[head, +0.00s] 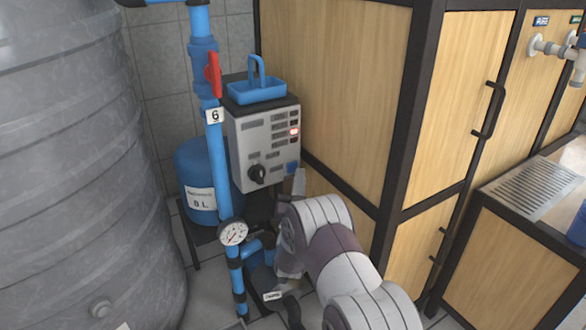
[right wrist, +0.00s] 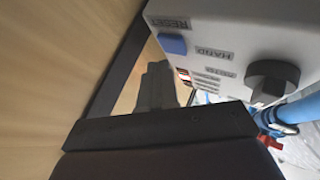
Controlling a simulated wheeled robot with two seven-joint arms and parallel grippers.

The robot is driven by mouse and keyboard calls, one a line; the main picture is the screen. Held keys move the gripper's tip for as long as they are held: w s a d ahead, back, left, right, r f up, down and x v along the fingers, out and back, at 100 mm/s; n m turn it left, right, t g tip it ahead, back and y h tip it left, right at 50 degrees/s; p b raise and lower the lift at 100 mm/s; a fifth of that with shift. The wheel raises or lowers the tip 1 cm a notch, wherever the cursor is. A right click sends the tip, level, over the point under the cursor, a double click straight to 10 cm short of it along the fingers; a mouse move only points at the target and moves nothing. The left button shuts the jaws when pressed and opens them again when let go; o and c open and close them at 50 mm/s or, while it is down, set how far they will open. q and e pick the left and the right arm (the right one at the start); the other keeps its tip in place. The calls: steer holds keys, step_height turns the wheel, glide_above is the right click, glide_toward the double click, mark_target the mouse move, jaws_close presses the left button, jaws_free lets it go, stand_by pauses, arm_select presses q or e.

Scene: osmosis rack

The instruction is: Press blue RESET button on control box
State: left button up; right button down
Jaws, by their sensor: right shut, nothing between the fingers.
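The grey control box (head: 263,142) is mounted behind the blue pipe in the head view. Its blue RESET button (head: 292,168) is at the lower right of the front face. In the right wrist view the button (right wrist: 172,44) shows beside its RESET label. My right gripper (head: 299,180) is shut and empty, with its fingertips just below and right of the button. In the right wrist view its dark fingers (right wrist: 157,70) end close to the button; I cannot tell whether they touch it. My left gripper is not in view.
A black rotary knob (head: 257,174) sits left of the button, and a red light (head: 294,132) glows above. A blue tray (head: 257,90) is on top of the box. A wooden cabinet (head: 335,90) stands close on the right. A blue pipe (head: 217,160) and gauge (head: 233,233) are left.

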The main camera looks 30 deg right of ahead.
steer(key=shift+w, duration=0.15)
steer(key=shift+w, duration=0.3)
steer(key=shift+w+a+b, duration=0.1)
steer(key=shift+w+b, duration=0.25)
steer(key=shift+b, duration=0.1)
stand_by(0.7)
steer(key=shift+s, duration=0.8)
steer(key=shift+p, duration=0.3)
steer(key=s, duration=0.1)
steer(key=s+p, duration=0.1)
steer(key=s, duration=0.3)
steer(key=shift+d+p, duration=0.3)
steer(key=shift+p, duration=0.05)
